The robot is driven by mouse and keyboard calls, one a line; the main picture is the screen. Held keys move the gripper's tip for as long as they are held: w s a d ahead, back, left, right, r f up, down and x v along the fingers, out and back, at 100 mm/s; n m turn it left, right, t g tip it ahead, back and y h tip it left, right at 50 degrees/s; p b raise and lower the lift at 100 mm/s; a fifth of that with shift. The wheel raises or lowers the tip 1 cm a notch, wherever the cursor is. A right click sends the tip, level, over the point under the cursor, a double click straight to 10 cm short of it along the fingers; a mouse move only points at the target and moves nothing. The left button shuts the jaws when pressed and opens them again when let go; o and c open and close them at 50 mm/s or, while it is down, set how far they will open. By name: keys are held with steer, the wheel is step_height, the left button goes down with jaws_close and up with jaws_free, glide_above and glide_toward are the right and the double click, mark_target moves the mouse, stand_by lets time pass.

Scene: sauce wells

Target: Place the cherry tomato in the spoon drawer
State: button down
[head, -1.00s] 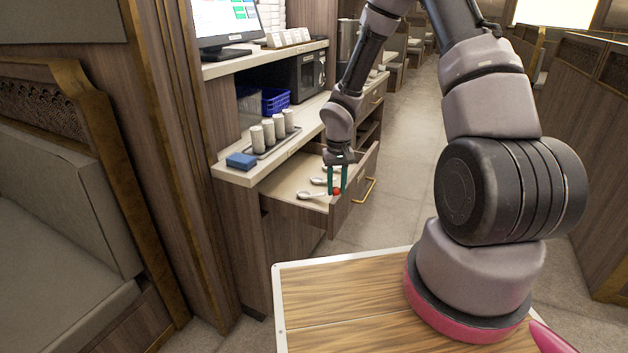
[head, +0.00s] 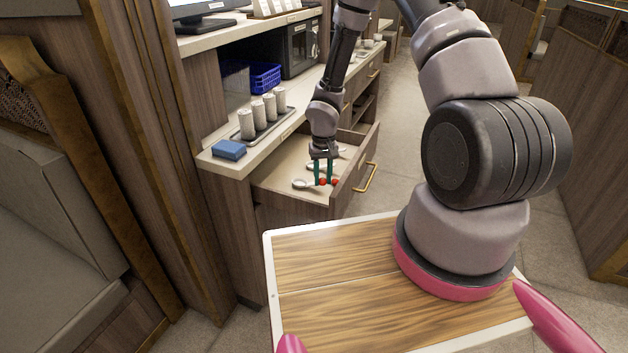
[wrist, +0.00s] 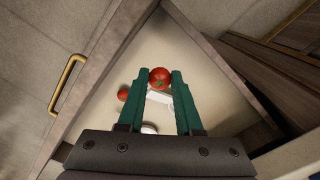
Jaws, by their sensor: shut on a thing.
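The spoon drawer (head: 283,181) is pulled open below the counter, with pale spoons (head: 301,184) inside. My gripper (head: 323,179) points down into the drawer near its front. Its green fingers are shut on a red cherry tomato (wrist: 159,76), gripped at the fingertips in the wrist view. A second red tomato (wrist: 123,95) is in the drawer, just left of the fingers in the wrist view; in the head view it shows right of the fingertips (head: 335,182). A white spoon (wrist: 150,128) is partly hidden between and behind the fingers.
The drawer front with its brass handle (head: 366,178) stands close to the right of the gripper. On the counter are a blue sponge (head: 229,149), a tray of several grey cylinders (head: 258,114) and a blue basket (head: 263,77). The wooden tabletop (head: 335,283) in front is bare.

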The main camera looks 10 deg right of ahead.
step_height(320, 180, down, 8)
steer(key=shift+f, duration=0.1)
stand_by(0.4)
steer(key=c, duration=0.6)
jaws_free()
